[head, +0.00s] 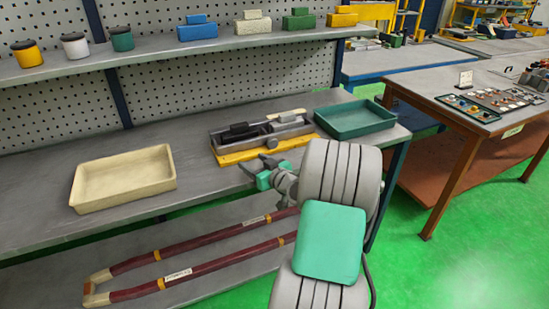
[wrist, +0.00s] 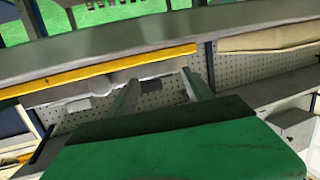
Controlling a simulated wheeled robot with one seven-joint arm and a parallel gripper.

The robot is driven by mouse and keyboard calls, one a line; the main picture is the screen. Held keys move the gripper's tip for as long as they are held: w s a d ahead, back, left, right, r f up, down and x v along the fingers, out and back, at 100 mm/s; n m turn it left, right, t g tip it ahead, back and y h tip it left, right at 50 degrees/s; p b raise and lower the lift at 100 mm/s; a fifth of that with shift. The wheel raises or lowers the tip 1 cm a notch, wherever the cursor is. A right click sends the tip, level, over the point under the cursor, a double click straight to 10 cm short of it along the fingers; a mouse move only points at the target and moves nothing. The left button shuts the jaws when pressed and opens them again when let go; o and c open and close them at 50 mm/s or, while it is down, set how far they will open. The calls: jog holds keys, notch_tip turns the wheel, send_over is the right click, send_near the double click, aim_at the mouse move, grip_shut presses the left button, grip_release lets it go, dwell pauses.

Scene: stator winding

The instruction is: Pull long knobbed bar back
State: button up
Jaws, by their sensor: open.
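A grey metal fixture (head: 247,143) sits on a yellow base (head: 245,155) on the workbench. A black block and a light grey block show on it. A small rounded grey part (wrist: 128,88) shows near the yellow edge in the wrist view, which is upside down. I cannot tell whether it is the knob of the long bar; the bar is too small to make out surely. My gripper (head: 257,165) is at the front edge of the yellow base.
A cream tray (head: 85,200) lies on the bench at left, and a green tray (head: 345,132) is right of the fixture. A shelf (head: 150,50) with jars and colored blocks runs above. Long dark red bars (head: 190,245) lie below the bench. A brown table (head: 450,125) stands at right.

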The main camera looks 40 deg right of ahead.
aim_at(274, 145)
jog(key=s+d+h, duration=0.1)
jog(key=d, duration=0.2)
jog(key=s+d+m+t+h, duration=0.1)
jog(key=d, duration=0.2)
jog(key=s+d+f+m+h, duration=0.1)
jog(key=s+d, duration=0.1)
jog(key=d, duration=0.1)
jog(key=shift+s, duration=0.1)
jog(key=shift+d+r+m+t+h, duration=0.15)
jog(key=shift+d+m+t+h, duration=0.15)
jog(key=shift+h, duration=0.1)
jog(key=p+x, duration=0.1)
jog(key=x, duration=0.6)
jog(key=shift+w, duration=0.25)
jog(key=shift+c, duration=0.4)
grip_shut()
